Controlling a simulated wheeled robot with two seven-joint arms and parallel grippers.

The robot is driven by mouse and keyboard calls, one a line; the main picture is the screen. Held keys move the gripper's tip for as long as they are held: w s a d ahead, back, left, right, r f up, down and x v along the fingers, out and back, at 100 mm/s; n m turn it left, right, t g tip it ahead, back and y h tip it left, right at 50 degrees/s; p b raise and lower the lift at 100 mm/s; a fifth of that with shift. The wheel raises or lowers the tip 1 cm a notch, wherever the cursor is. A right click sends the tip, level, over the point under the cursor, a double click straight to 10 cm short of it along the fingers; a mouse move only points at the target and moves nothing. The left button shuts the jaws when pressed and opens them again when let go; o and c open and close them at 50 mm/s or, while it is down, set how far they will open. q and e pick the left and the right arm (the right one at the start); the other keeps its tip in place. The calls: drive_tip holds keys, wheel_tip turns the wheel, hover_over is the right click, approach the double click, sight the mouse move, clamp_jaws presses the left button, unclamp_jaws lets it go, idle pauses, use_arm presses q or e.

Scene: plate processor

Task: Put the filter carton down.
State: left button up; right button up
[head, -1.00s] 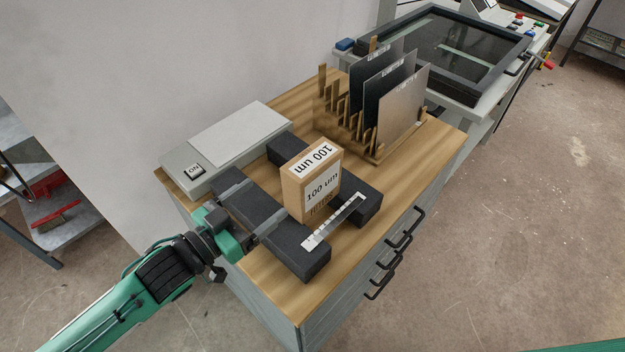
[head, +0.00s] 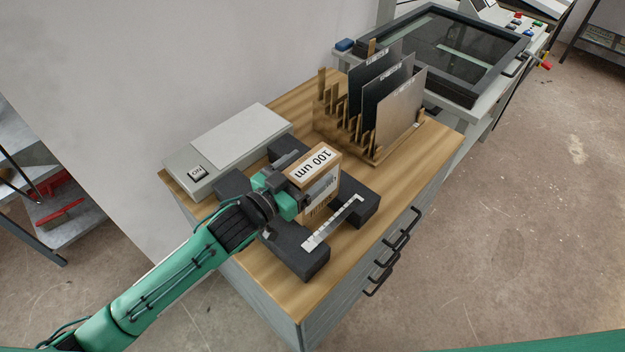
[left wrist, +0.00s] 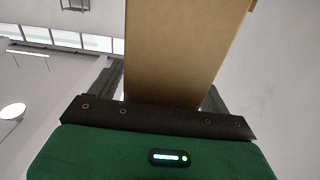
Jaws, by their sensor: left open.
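The filter carton (head: 318,162) is a brown box with white "100 um" labels. It stands upright between two black blocks (head: 300,255) on the wooden cabinet top. My left gripper (head: 314,173) is at the carton, with one finger on each side of it and the jaws open. The near finger covers part of the carton's front label. In the left wrist view the carton (left wrist: 182,50) rises between the two dark fingers, just in front of the palm. Whether the fingers touch it I cannot tell. My right gripper is not in view.
A white scale strip (head: 333,222) spans the ends of the black blocks. A grey device (head: 238,137) with an ON switch lies at the back left. A wooden rack (head: 375,156) with upright plates stands further right. The cabinet top (head: 385,205) is bare at the front right.

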use_arm(q)
drive_tip(key=shift+w+d, duration=0.2)
drive_tip(key=shift+d, duration=0.05)
drive_tip(key=c, duration=1.6)
clamp_jaws()
drive_tip(key=shift+r, duration=0.1)
